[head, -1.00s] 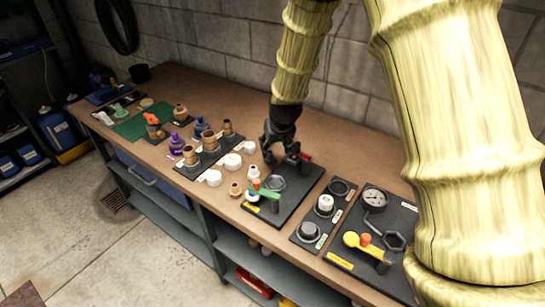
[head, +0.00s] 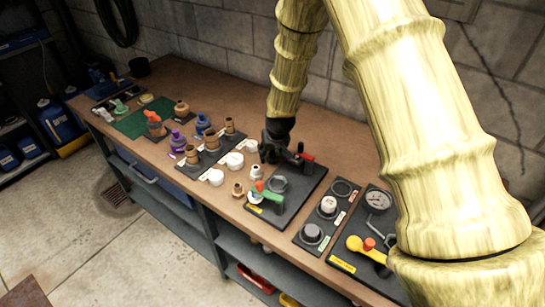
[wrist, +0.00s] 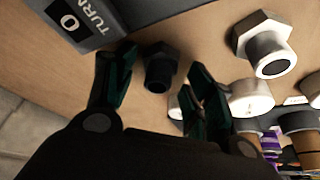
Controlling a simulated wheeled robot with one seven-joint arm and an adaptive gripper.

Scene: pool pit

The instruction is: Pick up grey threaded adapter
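The grey threaded adapter (wrist: 159,68), dark with a hex flange and an open round end, stands on the wooden bench in the wrist view. My gripper (wrist: 158,88) is open, with one finger on each side of the adapter and visible gaps between them. In the head view my gripper (head: 282,157) is low over the bench behind the black valve board, and I cannot make out the adapter there.
A black board (wrist: 88,18) lettered "TURN" lies near the left finger. The board with the red-and-green-handled valve (head: 290,188) stands in front of my gripper.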

